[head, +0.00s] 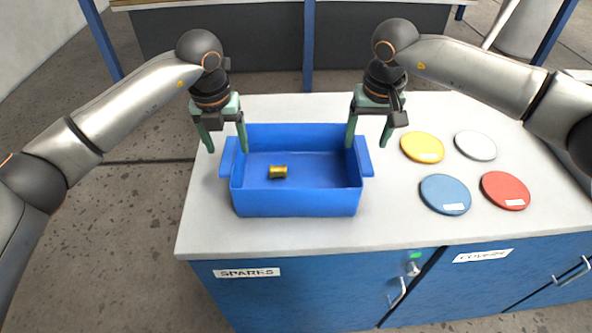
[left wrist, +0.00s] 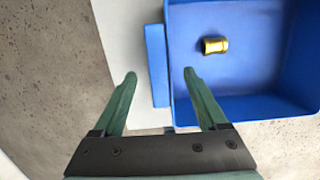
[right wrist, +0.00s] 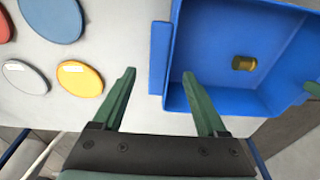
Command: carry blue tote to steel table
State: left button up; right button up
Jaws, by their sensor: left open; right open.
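The blue tote (head: 297,203) stands upright on a light-topped blue cabinet, with a small brass cylinder (head: 278,171) lying inside it. It has a flange handle on each side; the left one shows in the left wrist view (left wrist: 157,66) and the right one in the right wrist view (right wrist: 160,58). My left gripper (head: 226,148) is open above the left handle, its fingers either side of the handle and wall. My right gripper (head: 367,146) is open above the right handle in the same way. Both are empty. I cannot identify the steel table for certain.
Right of the tote lie a yellow disc (head: 422,148), a grey disc (head: 475,145), a blue disc (head: 445,194) and a red disc (head: 506,190). The cabinet top (head: 290,232) is bare in front of the tote. Another bench (head: 270,35) stands behind, across a floor gap.

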aim_at(230, 153)
pick_arm(q)
jog(key=shift+w+f, duration=0.15)
jog(key=shift+f, duration=0.85)
jog(key=shift+w+f, duration=0.15)
jog(key=shift+f, duration=0.8)
pick_arm(e)
jog(key=shift+w+f, duration=0.15)
jog(key=shift+f, duration=0.85)
jog(key=shift+w+f, duration=0.15)
jog(key=shift+f, duration=0.8)
pick_arm(q)
grip_shut()
pick_arm(e)
grip_shut()
pick_arm(q)
jog(key=shift+r, duration=0.15)
pick_arm(e)
jog(key=shift+r, duration=0.1)
